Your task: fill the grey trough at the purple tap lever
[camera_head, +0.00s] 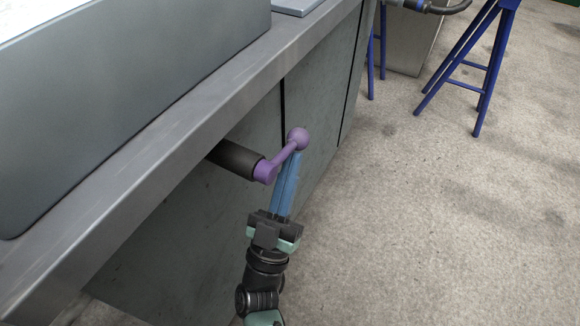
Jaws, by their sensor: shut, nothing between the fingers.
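The purple tap lever (283,157) sits at the end of a dark cylindrical pipe (236,159) that sticks out from under the counter edge. The lever slants up and to the right and ends in a round purple knob. My gripper (293,155) is shut and empty, its blue fingers pointing up, with the tips at or just below the knob. I cannot tell whether they touch it. A large grey trough-like body (130,75) stands on the counter at the upper left. Only a bit of its pale inside shows at the top left corner, and I cannot tell its water level.
The metal counter edge (190,105) runs diagonally above grey cabinet panels (180,235). Blue trestle legs (487,70) stand at the upper right, near a grey box (410,42) and a hose-like part (440,8). The concrete floor (450,230) on the right is clear.

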